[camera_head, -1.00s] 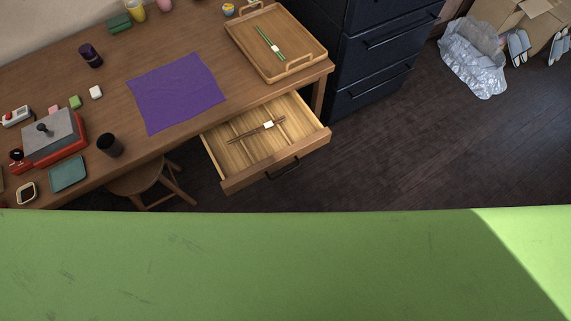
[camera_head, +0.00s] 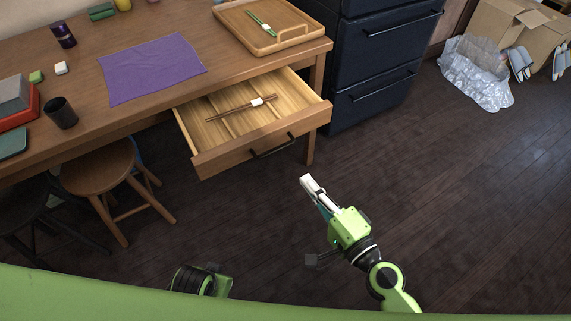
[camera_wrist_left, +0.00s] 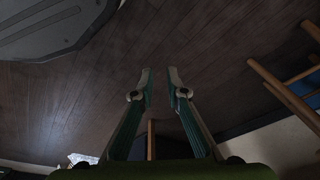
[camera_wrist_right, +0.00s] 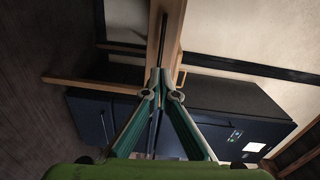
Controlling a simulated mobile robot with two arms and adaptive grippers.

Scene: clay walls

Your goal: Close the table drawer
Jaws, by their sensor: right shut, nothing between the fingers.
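The table drawer (camera_head: 225,159) is pulled out from under the wooden table, with a dark handle (camera_head: 273,147) on its front. A pair of brown chopsticks (camera_head: 236,109) with a white band lies inside it. My right gripper (camera_head: 306,181) is shut and empty, below and to the right of the handle and apart from the drawer front. In the right wrist view its fingertips (camera_wrist_right: 158,76) meet in front of a wooden panel (camera_wrist_right: 173,25) with a dark bar. My left gripper (camera_wrist_left: 161,84) is open and empty, with dark floor beyond its fingers.
A wooden stool (camera_head: 98,168) stands left of the drawer, under the table edge. A dark cabinet (camera_head: 383,65) stands right of the table. A tray (camera_head: 296,36), a purple cloth (camera_head: 150,69) and a dark cup (camera_head: 61,113) are on the tabletop. The floor in front of the drawer is clear.

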